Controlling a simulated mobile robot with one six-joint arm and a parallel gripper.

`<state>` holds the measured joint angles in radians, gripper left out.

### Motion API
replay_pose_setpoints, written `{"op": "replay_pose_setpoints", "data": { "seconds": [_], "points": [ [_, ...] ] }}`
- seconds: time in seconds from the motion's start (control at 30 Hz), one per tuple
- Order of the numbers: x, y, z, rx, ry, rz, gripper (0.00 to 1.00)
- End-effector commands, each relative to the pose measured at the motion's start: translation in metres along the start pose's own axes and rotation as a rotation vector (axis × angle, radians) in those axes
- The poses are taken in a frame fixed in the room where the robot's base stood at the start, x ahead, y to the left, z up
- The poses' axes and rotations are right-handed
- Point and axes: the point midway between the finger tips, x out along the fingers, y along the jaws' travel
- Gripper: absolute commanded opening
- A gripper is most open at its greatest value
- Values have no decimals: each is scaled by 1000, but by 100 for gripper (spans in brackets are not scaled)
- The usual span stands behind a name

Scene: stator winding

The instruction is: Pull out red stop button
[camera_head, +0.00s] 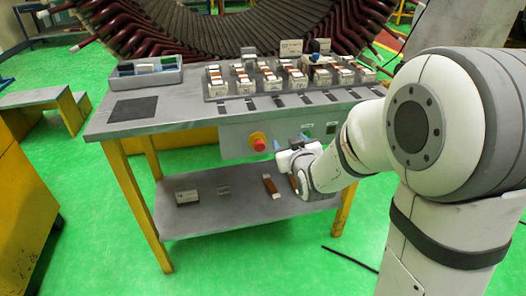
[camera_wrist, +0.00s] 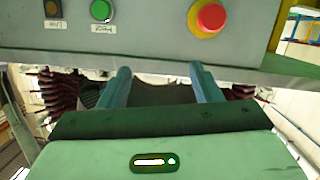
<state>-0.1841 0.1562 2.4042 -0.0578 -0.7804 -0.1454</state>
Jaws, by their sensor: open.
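The red stop button (camera_head: 258,142) sits on the front control panel of the workbench, with a yellow ring around its base. In the wrist view the red stop button (camera_wrist: 210,17) is at the upper right, above the fingers and apart from them. My gripper (camera_head: 277,145) is to the right of the button in the head view, near the panel. In the wrist view my gripper (camera_wrist: 160,78) has its two blue fingers spread with nothing between them, below the panel's lower edge in the picture.
The bench top (camera_head: 185,104) holds a row of coil parts (camera_head: 265,80) and a tray (camera_head: 146,75). A lower shelf (camera_head: 238,212) holds several small parts. Yellow legs support the bench.

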Motion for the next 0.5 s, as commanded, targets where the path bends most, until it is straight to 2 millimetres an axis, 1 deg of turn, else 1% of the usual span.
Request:
{"op": "replay_pose_setpoints", "data": {
  "seconds": [0.03, 0.1, 0.2, 0.3, 0.4, 0.5],
  "points": [
    [17, -15, 30, -12, 72, -11, 58],
    [30, -29, 43, -27, 185, -17, 58],
    [40, -46, 58, -40, 332, -24, 58],
    [44, -60, 71, -47, 452, -27, 58],
    [43, -69, 78, -50, 539, -28, 58],
    [42, -73, 81, -49, 588, -27, 58]
  ]
}}
